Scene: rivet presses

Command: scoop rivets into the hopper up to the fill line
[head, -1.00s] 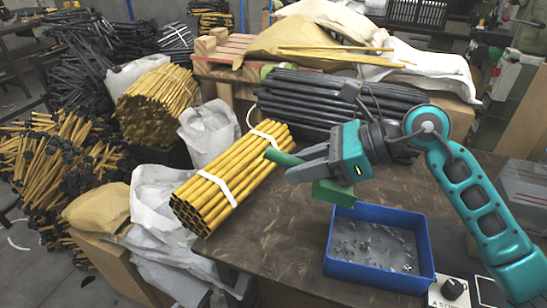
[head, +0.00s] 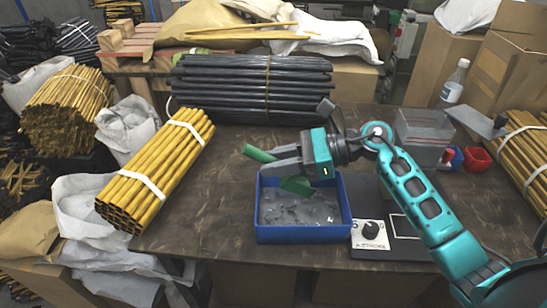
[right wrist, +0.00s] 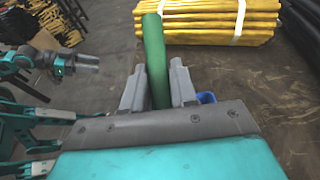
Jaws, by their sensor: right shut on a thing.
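My right gripper (head: 287,166) is shut on the handle of a green scoop (head: 258,153). The scoop's head hangs over the back part of the blue bin (head: 303,234), which holds loose grey rivets (head: 300,211). I cannot tell whether the head touches the rivets. In the right wrist view the green handle (right wrist: 154,55) stands between the fingers. A clear box (head: 424,128) at the right of the table may be the hopper; its fill line and contents cannot be made out. My left gripper (right wrist: 85,63) shows small at the left in the right wrist view, its jaw state unclear.
A red cup (head: 477,160) and a bottle (head: 454,82) are at the right. Yellow tubes (head: 160,172) lie left, black tubes (head: 250,90) behind. Bare table lies between the yellow tubes and the bin.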

